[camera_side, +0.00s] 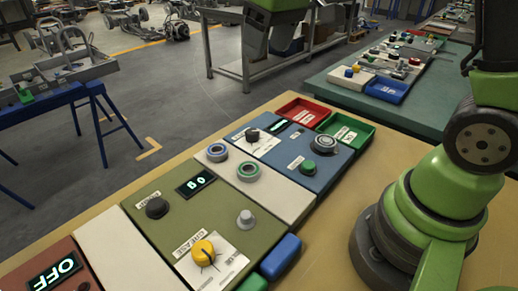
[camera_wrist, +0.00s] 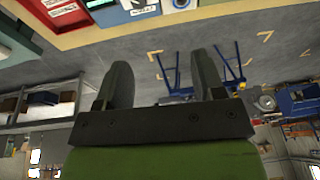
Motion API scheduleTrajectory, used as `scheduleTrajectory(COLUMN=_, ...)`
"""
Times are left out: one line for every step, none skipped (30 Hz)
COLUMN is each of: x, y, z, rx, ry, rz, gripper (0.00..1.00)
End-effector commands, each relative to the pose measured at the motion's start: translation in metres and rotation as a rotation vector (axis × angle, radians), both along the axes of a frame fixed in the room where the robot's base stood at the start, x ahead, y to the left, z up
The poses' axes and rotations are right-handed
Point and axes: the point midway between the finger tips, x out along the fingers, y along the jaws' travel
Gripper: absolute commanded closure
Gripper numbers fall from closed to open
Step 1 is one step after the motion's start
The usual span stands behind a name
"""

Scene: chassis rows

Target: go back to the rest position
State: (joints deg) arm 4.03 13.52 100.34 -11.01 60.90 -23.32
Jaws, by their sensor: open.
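My gripper (camera_wrist: 163,70) shows in the wrist view with its two dark fingers apart and nothing between them. It points out over the grey floor, away from the panels. The olive panel (camera_side: 160,230) carries a yellow knob (camera_side: 203,252), a black knob (camera_side: 157,207), a grey knob (camera_side: 245,218) and a lit display (camera_side: 195,183). The blue panel (camera_side: 305,170) behind it carries a green button (camera_side: 308,167) and a black knob (camera_side: 252,135).
A red tray (camera_side: 301,105) and a green tray (camera_side: 347,126) sit at the panels' far end. A blue block (camera_side: 281,256) lies beside the olive panel. A teal table (camera_side: 340,82) with more panels stands behind. A blue trestle (camera_side: 95,100) stands across the floor at left.

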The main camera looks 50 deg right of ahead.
Motion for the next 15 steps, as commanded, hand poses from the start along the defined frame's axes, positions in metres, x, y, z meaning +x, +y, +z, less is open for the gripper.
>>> scheduleTrajectory(x=-0.017, y=0.005, z=0.015, rx=0.016, ry=-0.038, rz=-0.026, gripper=0.37)
scheduleTrajectory(x=-0.026, y=0.008, z=0.021, rx=0.028, ry=-0.057, rz=-0.045, gripper=0.37)
scheduleTrajectory(x=-0.039, y=0.011, z=0.028, rx=0.042, ry=-0.083, rz=-0.068, gripper=0.37)
scheduleTrajectory(x=-0.049, y=0.013, z=0.033, rx=0.056, ry=-0.102, rz=-0.087, gripper=0.37)
scheduleTrajectory(x=-0.059, y=0.016, z=0.038, rx=0.069, ry=-0.12, rz=-0.104, gripper=0.37)
scheduleTrajectory(x=-0.072, y=0.019, z=0.042, rx=0.086, ry=-0.145, rz=-0.127, gripper=0.37)
scheduleTrajectory(x=-0.082, y=0.021, z=0.045, rx=0.101, ry=-0.163, rz=-0.146, gripper=0.37)
scheduleTrajectory(x=-0.092, y=0.023, z=0.047, rx=0.114, ry=-0.18, rz=-0.163, gripper=0.37)
scheduleTrajectory(x=-0.105, y=0.025, z=0.049, rx=0.133, ry=-0.204, rz=-0.185, gripper=0.37)
scheduleTrajectory(x=-0.115, y=0.027, z=0.049, rx=0.149, ry=-0.221, rz=-0.201, gripper=0.37)
scheduleTrajectory(x=-0.123, y=0.029, z=0.049, rx=0.163, ry=-0.237, rz=-0.217, gripper=0.37)
scheduleTrajectory(x=-0.134, y=0.031, z=0.048, rx=0.182, ry=-0.256, rz=-0.236, gripper=0.37)
scheduleTrajectory(x=-0.141, y=0.032, z=0.047, rx=0.196, ry=-0.268, rz=-0.249, gripper=0.37)
scheduleTrajectory(x=-0.148, y=0.033, z=0.046, rx=0.208, ry=-0.28, rz=-0.261, gripper=0.37)
scheduleTrajectory(x=-0.156, y=0.034, z=0.044, rx=0.222, ry=-0.293, rz=-0.275, gripper=0.37)
